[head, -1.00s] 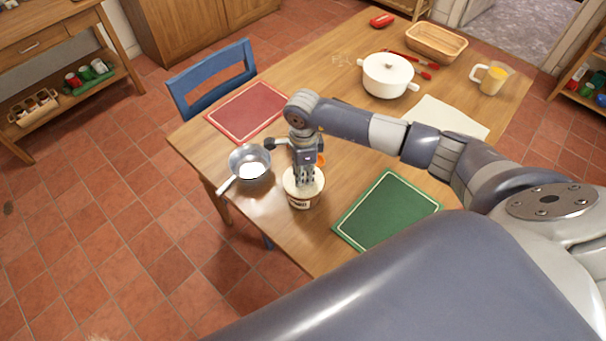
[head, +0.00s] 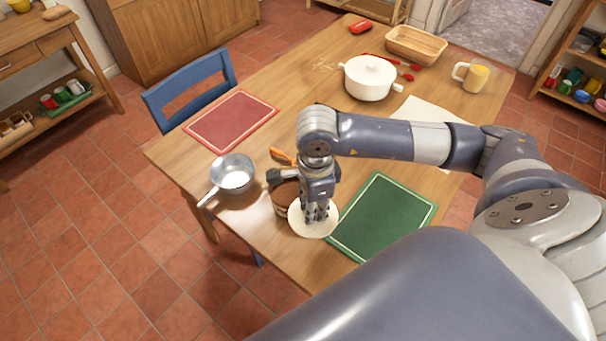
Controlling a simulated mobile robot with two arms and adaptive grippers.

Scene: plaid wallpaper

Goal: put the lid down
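The round cream lid (head: 301,224) is under my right gripper (head: 316,212), whose fingers are closed at its middle. The lid looks roughly level and overlaps the front right side of the canister in the picture. I cannot tell whether it touches the table. The canister (head: 281,198), brown with a pale band, stands on the wooden table and is partly hidden by my gripper and the lid. My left gripper is out of view.
A metal saucepan (head: 232,173) stands left of the canister. A green mat (head: 385,215) lies close right of the lid, a red mat (head: 231,121) further back. An orange-handled item (head: 281,156) lies behind the canister. A white pot (head: 369,80) stands further back.

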